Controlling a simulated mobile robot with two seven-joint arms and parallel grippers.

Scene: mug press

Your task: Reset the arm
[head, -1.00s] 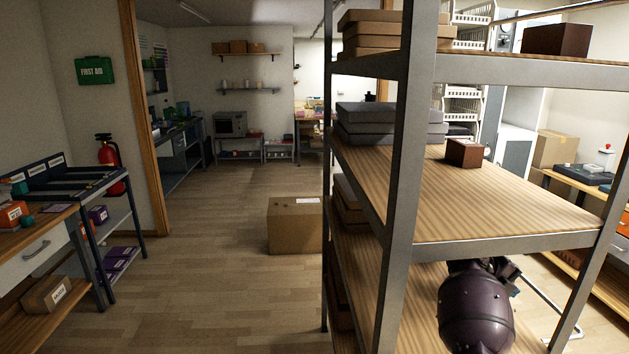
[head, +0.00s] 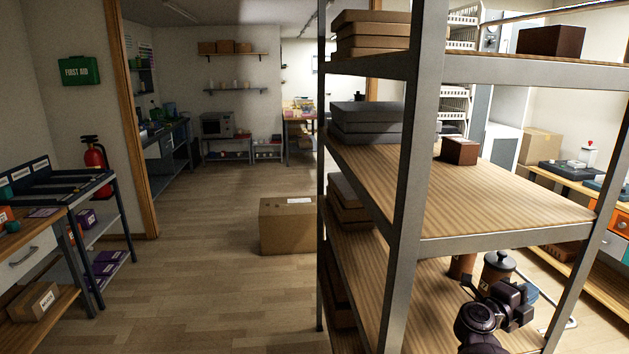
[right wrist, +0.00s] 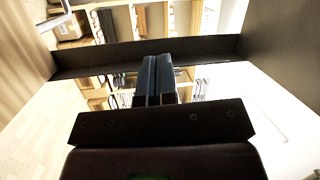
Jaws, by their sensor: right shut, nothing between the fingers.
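My right gripper (head: 518,298) is at the lower right of the head view, in front of the shelf unit's lower board. In the right wrist view its two dark fingers (right wrist: 158,78) are together with nothing between them. My left gripper is not in view. A dark-lidded press-like pot (head: 498,268) stands on the lower board just behind the right gripper, partly hidden by it. A brown mug-like item (head: 461,266) beside it is partly hidden by the shelf edge. I cannot tell whether the gripper touches the pot.
The metal shelf unit (head: 419,150) has posts and boards close around my right arm. A brown block-like item (head: 459,151) sits on its middle board. A cardboard box (head: 288,227) stands on the floor to the left. Floor between it and the left bench is clear.

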